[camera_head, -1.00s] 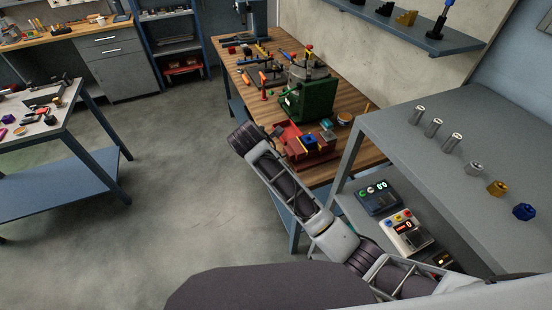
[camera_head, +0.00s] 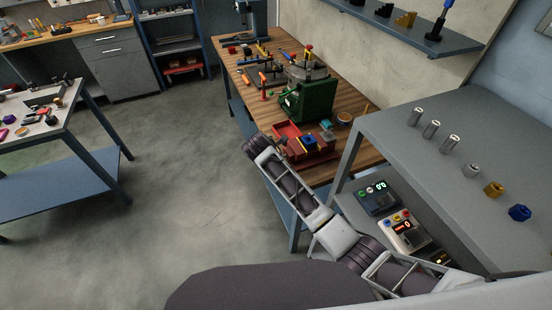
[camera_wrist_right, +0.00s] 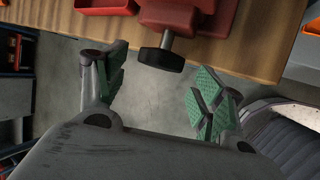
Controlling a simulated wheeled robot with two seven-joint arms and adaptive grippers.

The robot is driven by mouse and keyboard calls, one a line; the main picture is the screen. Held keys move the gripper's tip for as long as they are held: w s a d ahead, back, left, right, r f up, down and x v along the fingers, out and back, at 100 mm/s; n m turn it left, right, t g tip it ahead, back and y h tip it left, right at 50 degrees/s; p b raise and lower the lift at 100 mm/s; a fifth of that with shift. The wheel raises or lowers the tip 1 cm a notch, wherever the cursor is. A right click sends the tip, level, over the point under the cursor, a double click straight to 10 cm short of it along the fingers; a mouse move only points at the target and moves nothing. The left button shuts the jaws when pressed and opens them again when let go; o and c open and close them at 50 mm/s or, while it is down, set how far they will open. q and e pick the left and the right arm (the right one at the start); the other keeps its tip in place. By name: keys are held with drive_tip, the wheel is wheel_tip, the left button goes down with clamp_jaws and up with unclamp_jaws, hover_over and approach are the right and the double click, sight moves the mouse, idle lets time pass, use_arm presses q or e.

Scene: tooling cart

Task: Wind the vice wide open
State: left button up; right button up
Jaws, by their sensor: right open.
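The red vice (camera_head: 318,157) sits at the near edge of the wooden bench, with the right arm beside it. In the right wrist view the vice's red body (camera_wrist_right: 183,16) is at the top. A short grey spindle ends in a dark knob or handle end (camera_wrist_right: 160,60), which overhangs the bench edge. My right gripper (camera_wrist_right: 155,90) is open and empty. Its green-padded fingers are spread below and to either side of the dark end, not visibly touching it. In the head view its fingers are hidden behind my wrist. The vice's jaw gap is too small to judge. My left gripper is not in view.
A red tray (camera_head: 287,131) lies beside the vice, and a green machine (camera_head: 308,98) stands behind it. The wooden bench (camera_head: 350,97) carries several tools. A grey shelf unit (camera_head: 430,180) with control boxes stands to the right. The floor to the left is clear.

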drive_tip(key=shift+x, duration=2)
drive_tip(key=c, duration=1)
drive_tip(key=shift+g, duration=0.5)
drive_tip(key=shift+w+n+g+h, duration=0.15)
drive_tip(key=shift+n+g+h, duration=0.25)
drive_tip(key=shift+g, duration=0.8)
drive_tip(key=shift+g, duration=0.3)
drive_tip(key=shift+g+h+b, duration=0.3)
drive_tip(key=shift+g+h, duration=0.1)
drive_tip(key=shift+g, duration=0.2)
